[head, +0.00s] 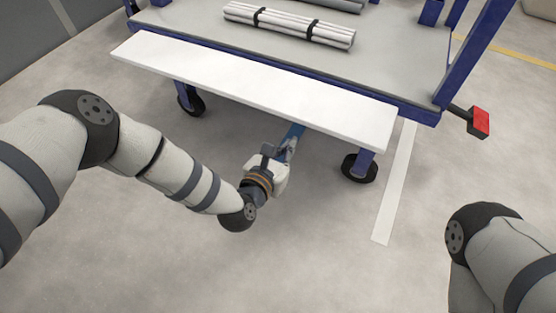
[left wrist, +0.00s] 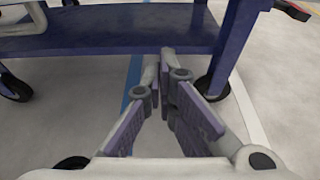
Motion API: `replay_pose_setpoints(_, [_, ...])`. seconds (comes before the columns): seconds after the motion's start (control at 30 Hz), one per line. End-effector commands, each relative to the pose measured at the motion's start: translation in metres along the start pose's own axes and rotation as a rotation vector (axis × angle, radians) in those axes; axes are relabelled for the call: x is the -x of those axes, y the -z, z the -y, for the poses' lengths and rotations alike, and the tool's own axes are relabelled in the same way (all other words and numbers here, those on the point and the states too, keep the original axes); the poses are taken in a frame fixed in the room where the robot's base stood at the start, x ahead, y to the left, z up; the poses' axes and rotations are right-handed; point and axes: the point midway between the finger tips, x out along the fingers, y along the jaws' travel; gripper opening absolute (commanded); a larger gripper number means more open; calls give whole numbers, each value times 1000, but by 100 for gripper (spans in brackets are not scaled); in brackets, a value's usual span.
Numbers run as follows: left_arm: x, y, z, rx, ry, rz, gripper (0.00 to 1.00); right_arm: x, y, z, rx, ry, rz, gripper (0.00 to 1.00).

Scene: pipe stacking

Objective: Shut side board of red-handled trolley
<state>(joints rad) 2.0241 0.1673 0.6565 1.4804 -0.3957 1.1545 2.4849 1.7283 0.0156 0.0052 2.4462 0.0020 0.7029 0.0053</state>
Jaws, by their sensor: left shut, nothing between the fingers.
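The trolley has a blue frame, a grey deck (head: 300,55) and a red handle (head: 479,122) at its right corner; the red part also shows in the left wrist view (left wrist: 292,10). Its white side board (head: 250,88) is folded down, sticking out from the deck's near edge. My left gripper (head: 291,139) is below the board's near edge, right of its middle, its tips partly hidden by the board. In the left wrist view its fingers (left wrist: 168,78) meet at the tips with nothing between them. My right gripper is out of view; only my right arm shows.
A strapped bundle of pale pipes (head: 290,23) lies on the deck. Black wheels (head: 360,168) stand under the trolley. In the left wrist view, a blue lower beam or shelf (left wrist: 120,38) lies ahead. The near floor is clear, with a white line (head: 396,190).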

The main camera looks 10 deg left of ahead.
Motion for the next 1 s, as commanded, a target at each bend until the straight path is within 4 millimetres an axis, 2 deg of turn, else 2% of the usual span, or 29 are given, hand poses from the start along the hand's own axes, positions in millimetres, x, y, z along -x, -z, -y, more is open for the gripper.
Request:
replay_pose_setpoints(0.03, [-12,5,0,1,0,-1,0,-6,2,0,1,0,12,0])
replay_pose_setpoints(0.07, [-13,0,1,0,2,-1,0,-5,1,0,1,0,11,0])
replay_pose_setpoints(0.13, [-5,-19,0,-2,1,1,0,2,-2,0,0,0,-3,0])
replay_pose_setpoints(0.3, [1,-36,0,-1,1,0,0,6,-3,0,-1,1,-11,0])
replay_pose_setpoints(0.77, [4,-38,0,-1,0,-6,0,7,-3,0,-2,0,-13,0])
replay_pose_setpoints(1.0, [10,-48,0,-1,0,-53,0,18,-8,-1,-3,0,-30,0])
